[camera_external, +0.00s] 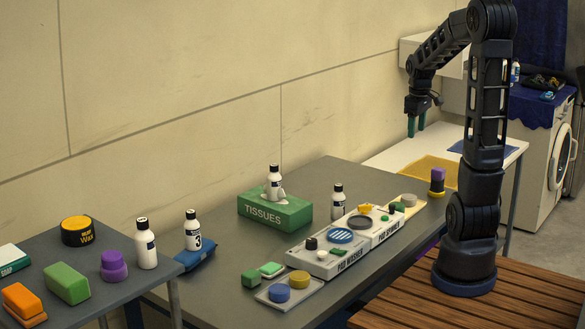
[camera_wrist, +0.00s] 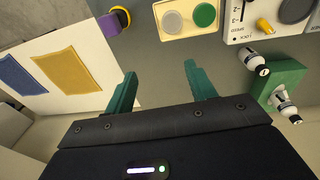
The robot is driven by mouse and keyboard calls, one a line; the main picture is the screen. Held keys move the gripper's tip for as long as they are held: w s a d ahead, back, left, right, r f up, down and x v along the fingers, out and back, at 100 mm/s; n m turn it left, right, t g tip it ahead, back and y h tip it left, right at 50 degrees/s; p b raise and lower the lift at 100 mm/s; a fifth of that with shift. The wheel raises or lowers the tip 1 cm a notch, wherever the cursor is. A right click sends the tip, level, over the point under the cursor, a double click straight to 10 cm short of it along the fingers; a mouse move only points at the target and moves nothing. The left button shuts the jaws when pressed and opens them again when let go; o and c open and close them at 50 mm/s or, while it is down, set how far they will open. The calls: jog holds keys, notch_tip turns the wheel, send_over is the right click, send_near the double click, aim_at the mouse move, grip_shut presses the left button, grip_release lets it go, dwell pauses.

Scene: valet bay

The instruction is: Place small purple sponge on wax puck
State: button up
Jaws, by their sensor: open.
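My gripper (camera_external: 416,126) is open and empty, high above the far end of the grey table and the white table. Its green fingers (camera_wrist: 158,82) are spread apart in the wrist view. A small purple sponge-like piece (camera_external: 438,174) sits on a yellow and black round piece (camera_external: 437,189), perhaps the wax puck, at the grey table's far right edge. The purple piece (camera_wrist: 108,25) is at the upper left in the wrist view, beyond and apart from the fingers. Another purple, two-tier round piece (camera_external: 114,266) and a black and yellow tin marked Wax (camera_external: 77,231) are on the left table.
A green tissue box (camera_external: 275,211) and several bottles stand nearby. A white table (camera_external: 395,155) holds a yellow mat (camera_external: 430,168). The grey table's back is clear.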

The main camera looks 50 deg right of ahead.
jog(key=s+a+r+t, duration=0.1)
jog(key=a+r, duration=0.2)
jog(key=a, duration=0.5)
jog(key=s+a+r+t, duration=0.1)
jog(key=a+r, duration=0.1)
jog(key=a, duration=0.6)
jog(key=s+a+t, duration=0.1)
jog(key=s+a, duration=0.3)
jog(key=a, duration=0.2)
jog(key=s+a+r+y, duration=0.1)
jog(key=s+a, duration=0.3)
jog(key=a, duration=0.2)
jog(key=shift+s+a+r+t, duration=0.2)
jog(key=shift+a+r+t, duration=0.1)
jog(key=shift+a+t, duration=0.1)
